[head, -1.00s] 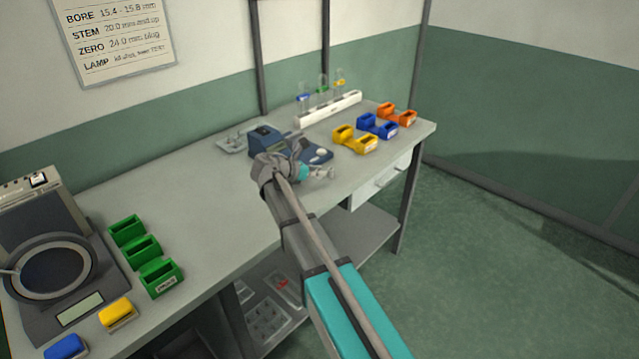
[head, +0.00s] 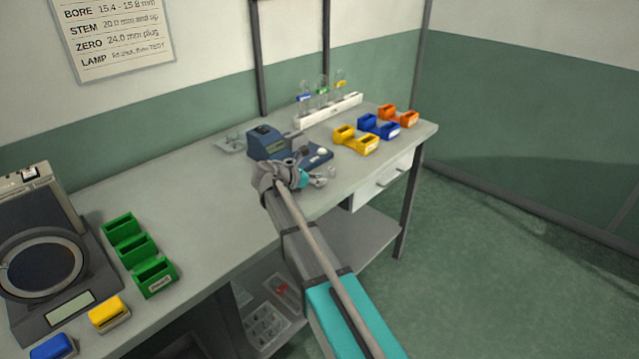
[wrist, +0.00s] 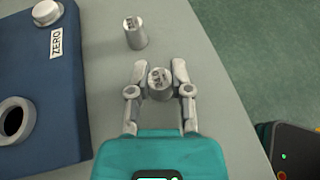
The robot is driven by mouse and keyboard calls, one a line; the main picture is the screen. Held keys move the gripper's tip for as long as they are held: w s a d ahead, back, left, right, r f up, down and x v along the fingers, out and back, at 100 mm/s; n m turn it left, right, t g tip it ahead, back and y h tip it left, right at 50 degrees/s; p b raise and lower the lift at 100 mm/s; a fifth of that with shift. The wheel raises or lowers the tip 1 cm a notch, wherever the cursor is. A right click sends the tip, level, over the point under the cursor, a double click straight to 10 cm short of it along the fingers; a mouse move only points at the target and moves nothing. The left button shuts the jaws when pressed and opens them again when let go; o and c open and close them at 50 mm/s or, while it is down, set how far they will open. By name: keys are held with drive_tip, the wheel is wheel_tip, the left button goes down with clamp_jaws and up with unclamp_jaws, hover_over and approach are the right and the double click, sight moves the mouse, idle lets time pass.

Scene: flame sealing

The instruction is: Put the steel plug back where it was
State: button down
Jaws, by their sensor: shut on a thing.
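My gripper (wrist: 160,78) is shut on a steel plug (wrist: 159,85), a short grey cylinder with dark marking on its top face. It is over the bench near the front edge. In the head view my gripper (head: 318,179) is in front of the blue gauge (head: 266,142), and the plug is too small to make out surely. A second, similar steel cylinder (wrist: 135,36) stands just beyond the fingertips. The blue gauge body (wrist: 60,100) is to the left, with a ZERO label (wrist: 55,42), a white button (wrist: 47,12) and a grey ringed hole (wrist: 14,119).
Yellow (head: 356,140), blue (head: 379,126) and orange (head: 398,116) holders and a white tube rack (head: 328,112) stand at the right of the bench (head: 205,215). A clear tray (head: 231,142) is behind the gauge. Green bins (head: 138,252) are at left. Bench is clear between.

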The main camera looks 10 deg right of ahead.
drive_tip(key=shift+f, duration=0.15)
drive_tip(key=c, duration=0.5)
unclamp_jaws()
drive_tip(key=shift+c, duration=0.2)
drive_tip(key=shift+r, duration=0.2)
drive_tip(key=shift+a+r, duration=0.15)
drive_tip(key=shift+a, duration=0.05)
drive_tip(key=p+v, duration=0.4)
drive_tip(key=v, duration=0.6)
drive_tip(key=shift+s+a+r, duration=0.1)
drive_tip(key=shift+a, duration=0.15)
drive_tip(key=shift+s+a+r+p, duration=0.1)
drive_tip(key=shift+s+a+p, duration=0.1)
drive_tip(key=shift+a+p, duration=0.2)
